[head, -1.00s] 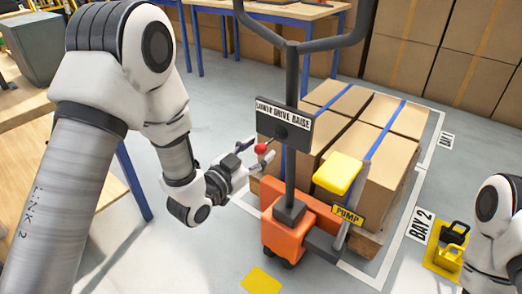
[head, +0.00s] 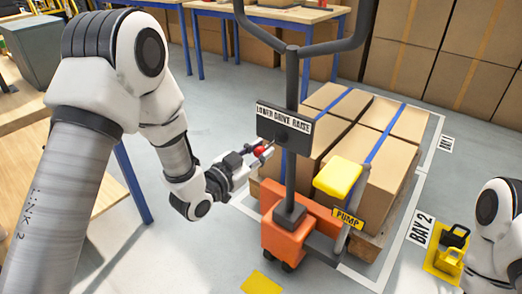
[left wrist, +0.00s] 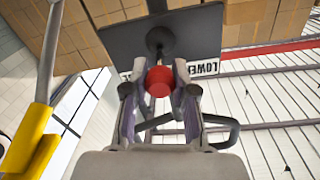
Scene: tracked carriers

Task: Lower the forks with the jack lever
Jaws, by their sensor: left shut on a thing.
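The orange pallet jack (head: 286,232) stands in front of a pallet of cartons, its black tiller rising from it. A dark plate (head: 284,128) on the tiller reads "LOWER DRIVE RAISE". The jack lever's red knob (head: 261,151) sits just below the plate's left side. My left gripper (head: 258,155) is shut on the knob from the left. In the left wrist view the red knob (left wrist: 159,82) is between the two fingertips, with its dark stem running to the plate (left wrist: 165,45). My right gripper is not in view; only part of that arm shows at the right edge.
A yellow pump pedal (head: 338,176) with a "PUMP" label is right of the tiller. Strapped cartons (head: 372,170) stand behind it. A wooden table (head: 75,205) is at left.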

